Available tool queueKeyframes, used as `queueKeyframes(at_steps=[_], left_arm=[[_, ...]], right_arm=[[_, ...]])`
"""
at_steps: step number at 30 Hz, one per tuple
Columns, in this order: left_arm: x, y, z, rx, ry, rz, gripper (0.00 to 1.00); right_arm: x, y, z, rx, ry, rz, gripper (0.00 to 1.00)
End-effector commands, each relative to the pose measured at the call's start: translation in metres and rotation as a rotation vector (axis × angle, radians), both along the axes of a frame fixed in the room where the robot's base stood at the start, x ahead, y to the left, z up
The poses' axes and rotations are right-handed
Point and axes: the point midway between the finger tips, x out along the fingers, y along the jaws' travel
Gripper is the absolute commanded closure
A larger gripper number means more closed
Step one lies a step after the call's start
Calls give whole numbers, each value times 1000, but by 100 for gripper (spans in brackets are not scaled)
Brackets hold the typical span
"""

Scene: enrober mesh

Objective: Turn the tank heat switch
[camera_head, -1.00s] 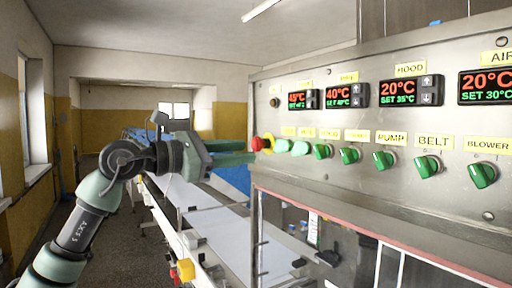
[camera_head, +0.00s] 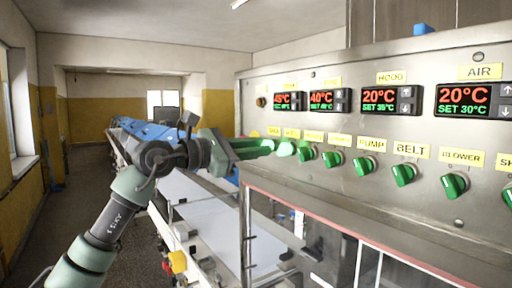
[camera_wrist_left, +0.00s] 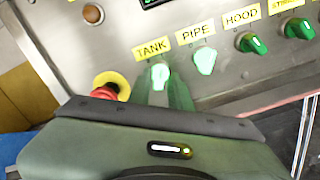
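The tank heat switch (camera_wrist_left: 159,76) is a lit, pale green knob under the yellow TANK label (camera_wrist_left: 152,48), at the left end of the switch row. In the head view my left gripper (camera_head: 266,147) reaches in from the left, its green fingers up against the panel and hiding much of this switch. In the left wrist view its fingers (camera_wrist_left: 163,90) lie around the knob, one on each side. I cannot tell whether they touch it. The pipe switch (camera_wrist_left: 204,60) beside it is also lit. My right gripper is not in view.
A red emergency button on a yellow base (camera_wrist_left: 109,85) sits just left of the tank switch. The hood switch (camera_wrist_left: 251,43) and more green knobs run to the right on the steel panel (camera_head: 300,190). Red-and-green displays (camera_head: 379,101) sit above. The conveyor (camera_head: 215,205) lies below.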

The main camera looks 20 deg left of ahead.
Motion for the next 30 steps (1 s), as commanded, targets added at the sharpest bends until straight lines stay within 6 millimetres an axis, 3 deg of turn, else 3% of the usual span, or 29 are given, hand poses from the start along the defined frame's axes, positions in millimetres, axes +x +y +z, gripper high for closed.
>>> queueKeyframes(at_steps=[16,30], left_arm=[[0,0,-1,-53,42,1,100],[0,0,-1,-356,277,0,100]], right_arm=[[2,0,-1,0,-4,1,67],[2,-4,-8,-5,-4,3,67]])
